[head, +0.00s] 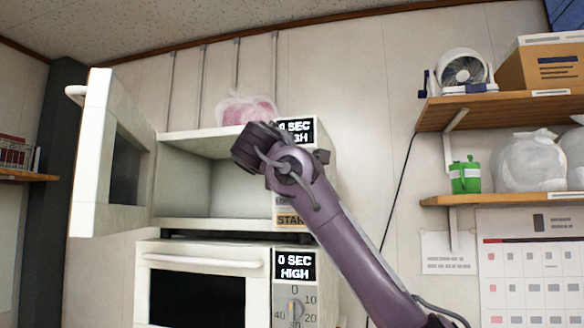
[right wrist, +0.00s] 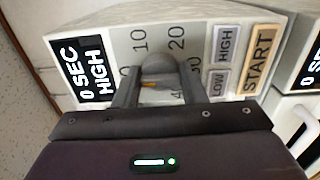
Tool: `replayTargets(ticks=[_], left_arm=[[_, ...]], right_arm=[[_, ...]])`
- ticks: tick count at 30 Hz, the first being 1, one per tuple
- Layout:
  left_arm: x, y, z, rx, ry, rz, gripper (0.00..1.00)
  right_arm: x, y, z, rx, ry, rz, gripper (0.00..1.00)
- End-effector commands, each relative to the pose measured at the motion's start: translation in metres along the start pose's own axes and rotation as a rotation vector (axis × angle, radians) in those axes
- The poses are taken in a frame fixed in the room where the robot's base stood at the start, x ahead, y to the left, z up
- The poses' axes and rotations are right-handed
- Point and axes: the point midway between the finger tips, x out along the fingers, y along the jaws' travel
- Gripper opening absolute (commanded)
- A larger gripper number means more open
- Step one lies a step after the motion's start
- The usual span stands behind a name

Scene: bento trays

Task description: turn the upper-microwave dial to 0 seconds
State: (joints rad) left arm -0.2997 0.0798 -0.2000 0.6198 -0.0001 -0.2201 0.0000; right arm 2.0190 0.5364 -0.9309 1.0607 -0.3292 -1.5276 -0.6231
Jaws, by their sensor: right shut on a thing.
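The upper microwave (head: 180,224) has its door (head: 92,150) swung open to the left and an empty cavity. Its display (head: 296,131) is partly covered by my right arm in the head view. In the right wrist view the display (right wrist: 80,75) reads 0 SEC HIGH. The grey upper-microwave dial (right wrist: 157,66) sits between the fingers of my right gripper (right wrist: 160,86), which is shut on it. An orange mark shows on the dial. In the head view the dial is hidden behind my right arm. My left gripper is not in view.
The lower microwave (head: 205,247) is shut, its display (head: 295,265) reads 0 SEC HIGH, and its own dial (head: 295,309) is below. A pinkish bag (head: 246,109) lies on top of the upper microwave. Shelves (head: 485,108) hang at the right.

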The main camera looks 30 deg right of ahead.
Motion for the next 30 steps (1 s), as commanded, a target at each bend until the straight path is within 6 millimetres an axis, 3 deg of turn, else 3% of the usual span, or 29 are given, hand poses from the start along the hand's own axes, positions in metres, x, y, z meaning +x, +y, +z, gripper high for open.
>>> replayTargets(ticks=[8,9,14,23,30], left_arm=[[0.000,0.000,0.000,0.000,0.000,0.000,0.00],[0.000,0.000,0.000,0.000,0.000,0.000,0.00],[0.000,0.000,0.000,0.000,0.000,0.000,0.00],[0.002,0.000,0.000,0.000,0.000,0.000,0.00],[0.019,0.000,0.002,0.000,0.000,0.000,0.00]], right_arm=[[0.000,0.000,-0.001,-0.004,0.001,0.001,0.14],[0.000,0.000,-0.001,-0.004,0.001,0.001,0.38],[0.000,0.000,0.000,-0.003,0.001,0.001,0.58],[-0.002,-0.001,-0.001,-0.002,0.001,0.001,0.58],[-0.037,-0.004,-0.002,-0.002,0.003,0.003,0.58]])
